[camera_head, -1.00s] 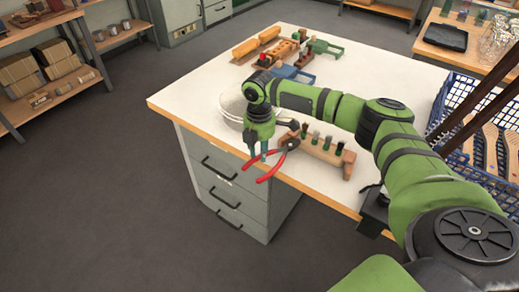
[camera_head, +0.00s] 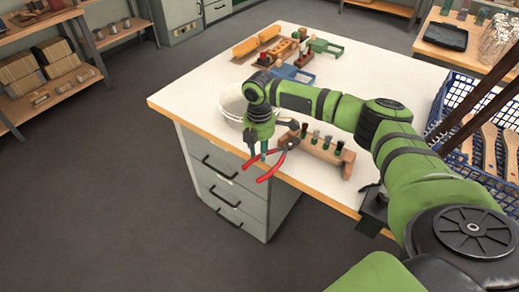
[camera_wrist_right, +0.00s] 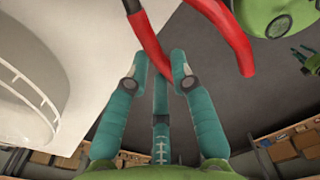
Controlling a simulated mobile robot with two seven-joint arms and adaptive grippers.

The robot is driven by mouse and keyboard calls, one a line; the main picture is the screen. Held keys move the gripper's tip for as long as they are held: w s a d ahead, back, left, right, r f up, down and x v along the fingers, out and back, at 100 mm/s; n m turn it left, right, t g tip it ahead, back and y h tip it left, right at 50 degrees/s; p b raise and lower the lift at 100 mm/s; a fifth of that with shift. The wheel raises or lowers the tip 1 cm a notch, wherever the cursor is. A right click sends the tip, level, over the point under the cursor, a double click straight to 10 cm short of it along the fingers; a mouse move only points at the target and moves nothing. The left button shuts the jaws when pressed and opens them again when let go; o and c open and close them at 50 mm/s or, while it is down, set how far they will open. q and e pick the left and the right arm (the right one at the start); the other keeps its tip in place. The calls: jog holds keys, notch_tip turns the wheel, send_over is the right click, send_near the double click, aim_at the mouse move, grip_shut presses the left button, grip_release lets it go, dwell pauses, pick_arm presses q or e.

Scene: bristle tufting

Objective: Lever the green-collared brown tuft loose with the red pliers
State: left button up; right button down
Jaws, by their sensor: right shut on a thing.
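My right gripper (camera_head: 258,157) points down at the table's front edge, beside the wooden block. It is shut on the red pliers (camera_head: 268,171), whose red handles hang past the edge to the lower left and whose dark jaws lie by the block's left end. In the right wrist view the red handles (camera_wrist_right: 151,42) show at the fingertips (camera_wrist_right: 160,70). The wooden block (camera_head: 322,153) holds several short upright tufts (camera_head: 327,142); which is the brown one with the green collar is too small to tell. A small green shape at the wrist view's right edge may be my left gripper.
A white round bowl (camera_head: 233,102) stands just behind the gripper. Wooden and coloured fixtures (camera_head: 285,50) stand at the table's back. A blue crate (camera_head: 455,95) is at the right. The white tabletop (camera_head: 190,95) is clear at the left.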

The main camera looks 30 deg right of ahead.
jog(key=shift+w+d, duration=0.1)
jog(key=shift+d, duration=0.55)
dwell(0.4)
jog(key=shift+p, duration=0.7)
jog(key=shift+a+f+h+p, duration=0.1)
jog(key=shift+f+h+p, duration=0.6)
jog(key=shift+p, duration=0.65)
dwell(3.2)
